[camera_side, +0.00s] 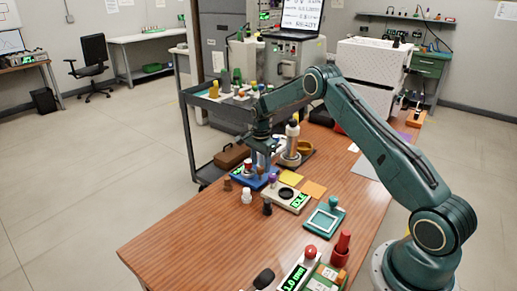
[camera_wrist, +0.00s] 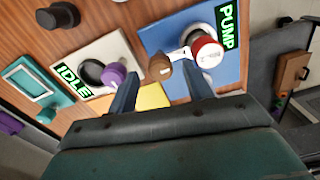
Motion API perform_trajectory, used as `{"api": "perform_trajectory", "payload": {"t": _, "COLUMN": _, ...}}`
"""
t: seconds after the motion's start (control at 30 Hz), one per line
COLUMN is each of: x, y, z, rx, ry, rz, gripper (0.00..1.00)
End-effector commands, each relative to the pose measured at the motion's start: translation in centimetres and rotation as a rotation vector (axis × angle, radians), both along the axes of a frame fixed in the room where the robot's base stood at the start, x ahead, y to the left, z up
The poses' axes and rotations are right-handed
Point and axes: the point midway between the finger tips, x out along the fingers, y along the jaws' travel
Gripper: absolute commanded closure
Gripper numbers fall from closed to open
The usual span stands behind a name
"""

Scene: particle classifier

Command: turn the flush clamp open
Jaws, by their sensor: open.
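My gripper (camera_side: 262,150) points down over the blue pump board (camera_side: 240,177) in the side view. In the wrist view my gripper (camera_wrist: 161,76) has its two fingers apart. A brown knob (camera_wrist: 160,67) on a pale lever arm shows between the fingertips in the picture. It looks like the flush clamp, but no label confirms this. Contact with the fingers cannot be told. The lever reaches toward a round red-rimmed, white-topped part (camera_wrist: 207,52) beside the green "PUMP" display (camera_wrist: 228,27). In the side view my gripper partly hides this spot.
A white unit with an "IDLE" display (camera_wrist: 75,74), a black knob (camera_wrist: 58,15) and a purple knob (camera_wrist: 113,75) stand close by. A yellow pad (camera_side: 291,177) lies nearby. A teal-framed tray (camera_side: 323,220) stands nearer the camera. The table's left front is clear.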

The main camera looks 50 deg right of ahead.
Motion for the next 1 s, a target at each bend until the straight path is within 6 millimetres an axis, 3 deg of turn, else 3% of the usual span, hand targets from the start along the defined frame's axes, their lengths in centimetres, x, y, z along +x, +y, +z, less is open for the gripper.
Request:
{"api": "perform_trajectory", "payload": {"t": 0.2, "x": 0.01, "y": 0.00, "z": -1.35, "rx": 0.000, "ry": 0.000, "rz": 0.000, "gripper": 0.49}}
{"api": "perform_trajectory", "payload": {"t": 0.5, "x": 0.02, "y": 0.00, "z": -1.50, "rx": 0.000, "ry": -0.001, "rz": 0.000, "gripper": 0.49}}
{"api": "perform_trajectory", "payload": {"t": 0.53, "x": 0.02, "y": 0.00, "z": -1.50, "rx": 0.000, "ry": -0.001, "rz": 0.000, "gripper": 0.51}}
{"api": "perform_trajectory", "payload": {"t": 0.77, "x": 0.01, "y": 0.00, "z": -1.49, "rx": 0.000, "ry": -0.001, "rz": 0.000, "gripper": 0.94}}
{"api": "perform_trajectory", "payload": {"t": 1.0, "x": 0.00, "y": 0.00, "z": -1.48, "rx": 0.000, "ry": 0.000, "rz": 0.010, "gripper": 0.94}}
